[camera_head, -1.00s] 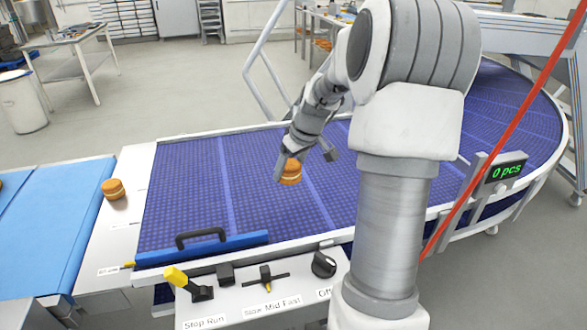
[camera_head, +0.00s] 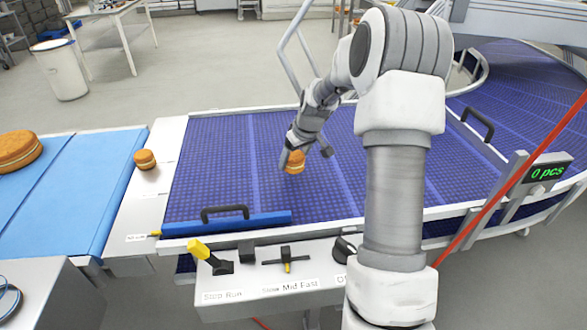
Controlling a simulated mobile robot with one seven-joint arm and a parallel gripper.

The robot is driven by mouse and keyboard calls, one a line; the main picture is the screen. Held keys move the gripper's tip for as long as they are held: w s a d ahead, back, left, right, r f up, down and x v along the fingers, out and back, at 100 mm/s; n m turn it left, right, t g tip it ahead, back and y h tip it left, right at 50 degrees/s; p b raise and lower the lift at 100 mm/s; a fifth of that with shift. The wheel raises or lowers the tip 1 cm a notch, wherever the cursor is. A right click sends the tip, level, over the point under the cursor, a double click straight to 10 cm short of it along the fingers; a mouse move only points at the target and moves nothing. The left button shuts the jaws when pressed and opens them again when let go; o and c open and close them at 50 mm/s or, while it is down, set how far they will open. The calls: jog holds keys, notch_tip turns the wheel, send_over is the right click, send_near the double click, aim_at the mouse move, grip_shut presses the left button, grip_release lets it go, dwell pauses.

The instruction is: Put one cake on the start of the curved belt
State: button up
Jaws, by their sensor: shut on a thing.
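My gripper (camera_head: 305,156) is shut on a small round cake (camera_head: 295,162), orange-brown with a pale filling line. It holds the cake over the near-left stretch of the curved belt (camera_head: 215,165), which is dark blue-purple. I cannot tell whether the cake touches the belt. A second small cake (camera_head: 145,159) sits on the white plate (camera_head: 140,195) left of the belt. A larger-looking filled cake (camera_head: 18,150) lies on the light blue belt (camera_head: 75,190) at the far left.
A blue bar with a black handle (camera_head: 225,217) lies along the belt's near-left edge. A control panel (camera_head: 275,283) with a yellow lever (camera_head: 200,250) stands in front. A "0 pcs" display (camera_head: 548,172) and a red pole (camera_head: 510,195) are at right. The belt around my gripper is clear.

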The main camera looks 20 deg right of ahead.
aim_at(293, 168)
jog(key=shift+w+f, duration=0.1)
jog(key=shift+f, duration=1.95)
jog(key=shift+f, duration=0.1)
jog(key=shift+f+b, duration=0.15)
jog(key=shift+b, duration=0.15)
jog(key=o, duration=0.8)
jog(key=shift+c, duration=0.2)
jog(key=shift+r+p, duration=0.35)
jog(key=v, duration=1.1)
jog(key=shift+r, duration=0.4)
